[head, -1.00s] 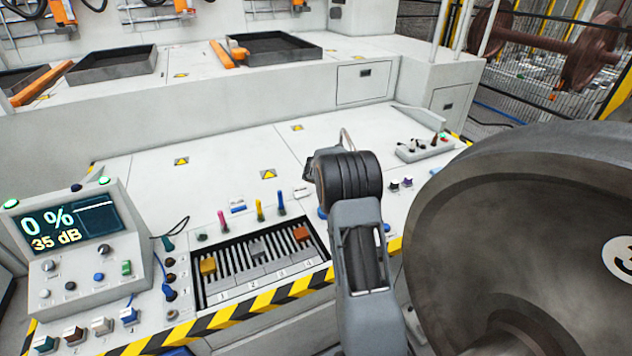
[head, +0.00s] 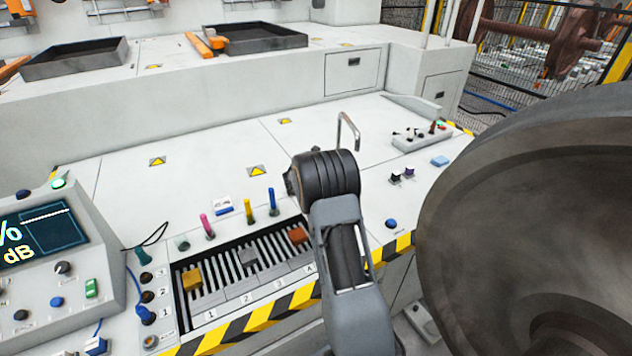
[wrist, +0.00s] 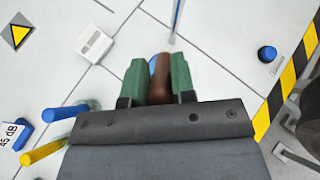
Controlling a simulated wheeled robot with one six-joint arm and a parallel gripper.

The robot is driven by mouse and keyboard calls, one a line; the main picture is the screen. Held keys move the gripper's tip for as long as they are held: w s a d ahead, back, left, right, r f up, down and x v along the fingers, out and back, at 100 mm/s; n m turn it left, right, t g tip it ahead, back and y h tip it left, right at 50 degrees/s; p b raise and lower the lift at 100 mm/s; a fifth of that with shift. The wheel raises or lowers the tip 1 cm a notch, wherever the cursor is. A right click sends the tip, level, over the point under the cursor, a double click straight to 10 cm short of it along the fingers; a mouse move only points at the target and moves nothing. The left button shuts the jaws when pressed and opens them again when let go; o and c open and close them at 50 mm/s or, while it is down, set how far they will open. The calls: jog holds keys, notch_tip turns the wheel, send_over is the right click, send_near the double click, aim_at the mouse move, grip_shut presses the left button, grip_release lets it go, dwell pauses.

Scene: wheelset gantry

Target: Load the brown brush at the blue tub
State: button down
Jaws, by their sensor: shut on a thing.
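In the wrist view my gripper (wrist: 158,82) has its green jaws shut on the brown brush (wrist: 159,78), which points away from the camera over the white bench top. A blue patch (wrist: 154,60) shows just beyond the brush, mostly hidden by it and the left jaw. It may be the blue tub, and I cannot tell whether the brush touches it. In the head view my dark wrist hides the jaws, the brush and any tub below them.
A slotted rack (head: 232,292) with coloured blocks lies left of my arm. Pink, yellow and blue sticks (head: 273,202) stand behind it. A bent metal rod (head: 349,128) rises beyond my wrist. A large wheel (head: 530,220) fills the right. The bench's back middle is clear.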

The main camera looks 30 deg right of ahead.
jog(key=shift+f+b, duration=2)
jog(key=shift+f, duration=0.85)
jog(key=shift+f+b, duration=0.75)
jog(key=shift+b, duration=0.05)
dwell(0.4)
jog(key=shift+r+p, duration=2.75)
jog(key=shift+r, duration=0.9)
